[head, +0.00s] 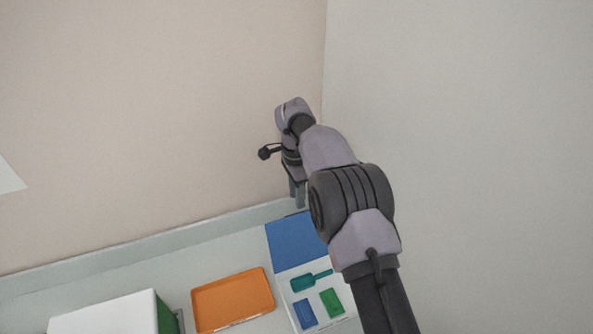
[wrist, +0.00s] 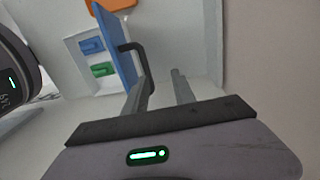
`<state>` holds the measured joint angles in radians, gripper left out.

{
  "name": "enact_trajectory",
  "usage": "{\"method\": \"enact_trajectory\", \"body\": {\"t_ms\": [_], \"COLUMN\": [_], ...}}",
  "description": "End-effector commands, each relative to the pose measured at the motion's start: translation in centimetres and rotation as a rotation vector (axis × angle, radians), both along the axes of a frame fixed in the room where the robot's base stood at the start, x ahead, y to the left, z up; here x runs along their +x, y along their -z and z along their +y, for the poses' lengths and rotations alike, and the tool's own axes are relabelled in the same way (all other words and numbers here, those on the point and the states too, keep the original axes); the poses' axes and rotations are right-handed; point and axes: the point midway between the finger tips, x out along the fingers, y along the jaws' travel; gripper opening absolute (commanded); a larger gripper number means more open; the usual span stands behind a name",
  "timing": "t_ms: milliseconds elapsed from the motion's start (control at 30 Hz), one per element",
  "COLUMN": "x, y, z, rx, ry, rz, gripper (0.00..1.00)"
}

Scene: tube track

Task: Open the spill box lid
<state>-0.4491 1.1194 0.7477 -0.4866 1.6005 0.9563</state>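The spill box (head: 283,285) is white and stands at the lower right in the head view. Its blue lid (head: 295,240) stands raised at the back, and the inside shows. In the wrist view the lid (wrist: 114,45) appears nearly edge-on, with a dark handle (wrist: 134,46) on its right face. My gripper (head: 297,205) is above and behind the lid in the head view, pointing down. In the wrist view my gripper (wrist: 158,82) has its fingers apart. The left finger overlaps the handle's lower end; I cannot tell whether they touch.
A teal scoop (head: 311,280), a blue block (head: 305,314) and a green block (head: 332,302) lie in the box. An orange tray (head: 232,300) lies left of it, then a white-topped green box (head: 110,314). Walls stand close behind and right.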

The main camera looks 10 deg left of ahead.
Motion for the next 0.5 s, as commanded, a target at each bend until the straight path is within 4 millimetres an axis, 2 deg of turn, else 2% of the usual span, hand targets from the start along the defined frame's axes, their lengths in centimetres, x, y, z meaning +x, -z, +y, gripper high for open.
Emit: {"method": "enact_trajectory", "body": {"t_ms": [33,300,400,500], "x": [0.1,0.4,0.4,0.5], "y": [-1.5,-9.2,-11.1,-12.1], "z": [0.1,0.3,0.4,0.4], "rx": [0.0,-0.001,-0.002,-0.002], "ry": [0.001,0.001,0.001,0.002], "rz": [-0.002,0.002,0.003,0.005], "gripper": [0.32,0.32,0.32,0.32]}}
